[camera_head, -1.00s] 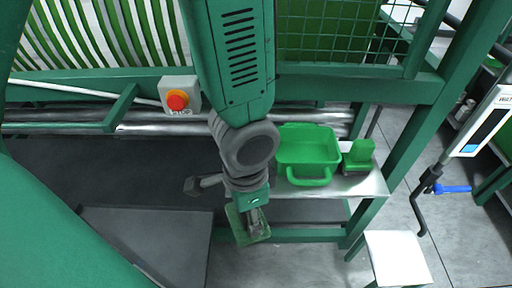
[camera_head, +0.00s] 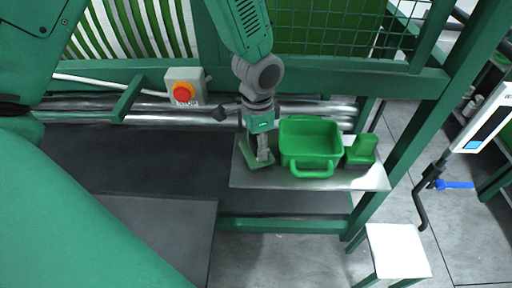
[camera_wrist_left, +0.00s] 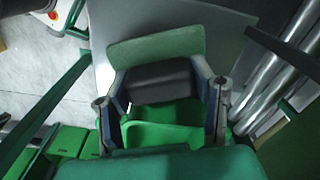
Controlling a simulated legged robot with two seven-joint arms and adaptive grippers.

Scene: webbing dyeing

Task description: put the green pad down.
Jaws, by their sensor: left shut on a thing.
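My left gripper (camera_head: 263,157) is at the left end of the metal shelf (camera_head: 345,180). It is shut on the green pad (camera_head: 251,155), which tilts slightly under the fingers. In the left wrist view, the pad (camera_wrist_left: 155,46) shows as a flat green slab beside a dark grey block, with the gripper fingers (camera_wrist_left: 160,95) on both sides of the block. I cannot tell whether the pad touches the shelf. My right gripper is not in view.
A green basin (camera_head: 310,138) stands on the shelf just right of my left gripper, with a smaller green holder (camera_head: 361,149) beside it. Metal rollers and a green frame run behind. The shelf's front strip is clear.

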